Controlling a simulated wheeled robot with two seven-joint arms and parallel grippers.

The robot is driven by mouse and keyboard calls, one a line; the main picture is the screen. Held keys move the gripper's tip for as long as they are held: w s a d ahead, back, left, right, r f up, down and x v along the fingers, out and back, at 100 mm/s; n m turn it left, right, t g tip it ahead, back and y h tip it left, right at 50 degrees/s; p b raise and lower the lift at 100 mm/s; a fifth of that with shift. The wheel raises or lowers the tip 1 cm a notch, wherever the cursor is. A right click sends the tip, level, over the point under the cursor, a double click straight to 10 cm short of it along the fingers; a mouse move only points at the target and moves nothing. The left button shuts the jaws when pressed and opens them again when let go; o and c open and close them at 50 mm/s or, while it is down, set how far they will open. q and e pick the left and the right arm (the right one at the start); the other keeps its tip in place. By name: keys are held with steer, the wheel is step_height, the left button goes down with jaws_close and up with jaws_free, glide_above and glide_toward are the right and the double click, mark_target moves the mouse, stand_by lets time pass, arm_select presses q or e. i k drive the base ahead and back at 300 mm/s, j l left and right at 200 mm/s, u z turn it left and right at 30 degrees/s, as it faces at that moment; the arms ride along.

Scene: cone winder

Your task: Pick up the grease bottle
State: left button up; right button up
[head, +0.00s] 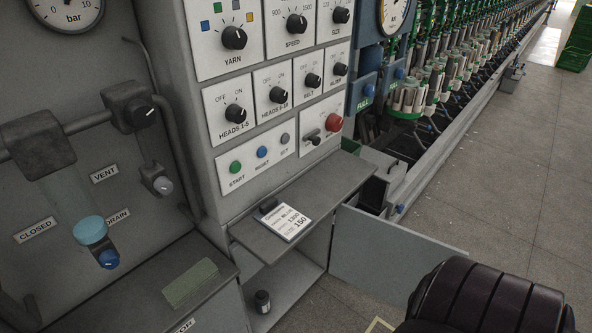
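A small dark bottle with a light label (262,301), which looks like the grease bottle, stands upright on the floor of the open cabinet (290,288) below the grey shelf. Its label is too small to read. The cabinet's grey door (385,255) is swung open to the right. Neither of my grippers is in view.
The shelf (325,195) above the bottle holds a printed card (285,221) and a small dark object (268,205). Open floor (500,200) is at right.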

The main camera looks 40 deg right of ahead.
mark_target(264, 307)
steer(key=z, duration=1.05)
steer(key=i+l, duration=0.15)
steer(key=l, duration=0.15)
steer(key=i+l+u, duration=0.25)
steer(key=l, duration=0.15)
steer(key=l+u, duration=0.3)
steer(key=i+l+u, duration=0.25)
steer(key=l, duration=0.25)
steer(key=k, duration=0.1)
